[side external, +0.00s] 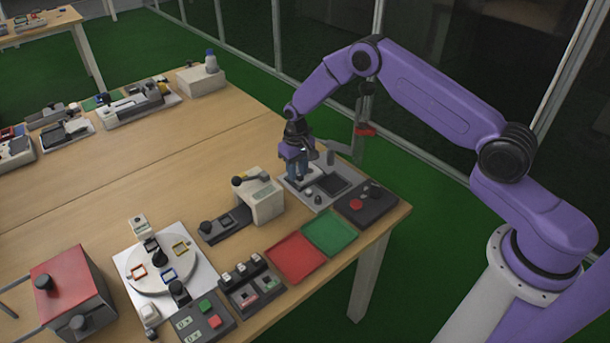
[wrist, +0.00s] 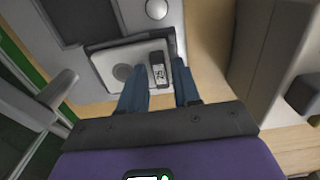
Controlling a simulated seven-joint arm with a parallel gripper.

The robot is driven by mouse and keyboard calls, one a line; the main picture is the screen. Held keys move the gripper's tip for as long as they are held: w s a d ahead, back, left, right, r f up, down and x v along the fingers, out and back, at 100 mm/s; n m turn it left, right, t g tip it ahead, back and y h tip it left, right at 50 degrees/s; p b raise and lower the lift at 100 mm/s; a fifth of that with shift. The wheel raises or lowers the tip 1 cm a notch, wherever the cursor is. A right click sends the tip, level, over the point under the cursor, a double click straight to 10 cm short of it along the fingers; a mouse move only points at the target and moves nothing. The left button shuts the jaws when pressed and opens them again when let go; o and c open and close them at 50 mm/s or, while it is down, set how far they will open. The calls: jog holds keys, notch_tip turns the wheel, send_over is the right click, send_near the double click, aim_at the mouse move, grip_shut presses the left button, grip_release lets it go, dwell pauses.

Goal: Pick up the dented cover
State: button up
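No cover with a dent can be made out in either view. Small coloured frames, among them a red one (side external: 139,271) and a blue one (side external: 169,275), lie on a round white turntable (side external: 131,263); whether any is the cover, I cannot tell. My gripper (side external: 297,177) is over the left end of a grey station (side external: 318,205), far right of the turntable.
A red tray (side external: 295,257) and a green tray (side external: 330,232) lie in front of the station. A black box with a red button (side external: 366,204) sits at its right. A beige lever press (side external: 262,200) stands close on its left. The table's middle is clear.

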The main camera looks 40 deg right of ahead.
grip_shut()
jog(key=shift+r, duration=2.5)
